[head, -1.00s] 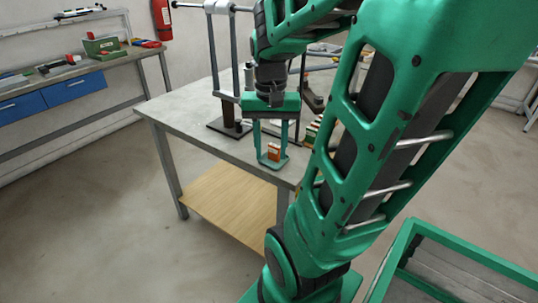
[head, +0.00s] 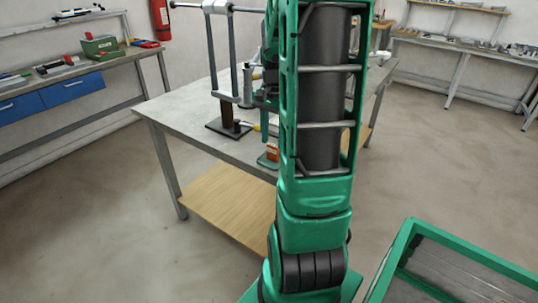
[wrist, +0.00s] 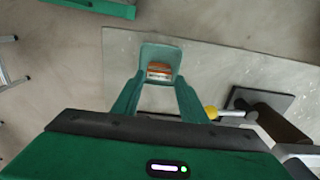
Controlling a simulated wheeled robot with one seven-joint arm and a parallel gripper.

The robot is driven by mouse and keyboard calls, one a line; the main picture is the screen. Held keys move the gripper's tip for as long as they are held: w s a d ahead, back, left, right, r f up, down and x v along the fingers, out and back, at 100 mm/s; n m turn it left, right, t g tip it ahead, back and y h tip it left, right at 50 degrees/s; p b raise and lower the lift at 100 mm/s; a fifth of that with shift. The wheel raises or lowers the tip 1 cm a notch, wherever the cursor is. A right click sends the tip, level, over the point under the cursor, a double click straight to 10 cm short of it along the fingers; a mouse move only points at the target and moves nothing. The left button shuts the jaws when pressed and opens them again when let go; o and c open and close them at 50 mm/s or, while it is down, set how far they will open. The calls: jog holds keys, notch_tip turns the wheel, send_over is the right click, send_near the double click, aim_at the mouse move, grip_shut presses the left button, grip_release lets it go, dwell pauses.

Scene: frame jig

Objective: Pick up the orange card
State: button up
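The orange card (head: 272,151) stands at the table's near edge in a small green holder (head: 264,160), partly covered by my arm in the head view. The wrist view looks down on the card (wrist: 159,70), which shows orange and white inside the green holder (wrist: 160,50). My gripper (wrist: 159,84) is open, with its two green fingers apart and nothing held between them. The card lies in line with the gap between the fingers, toward their tips; how far below is hard to tell. My arm hides most of the gripper in the head view.
The grey table (head: 185,105) carries a dark post on a black plate (head: 228,128) and a yellow-ended tool (head: 249,126) close to the card. A green-rimmed tray (head: 440,245) is at lower right. The table's left part is clear.

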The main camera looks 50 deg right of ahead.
aim_at(273, 145)
jog(key=shift+a+f, duration=0.15)
jog(key=shift+f, duration=2.5)
jog(key=c, duration=0.7)
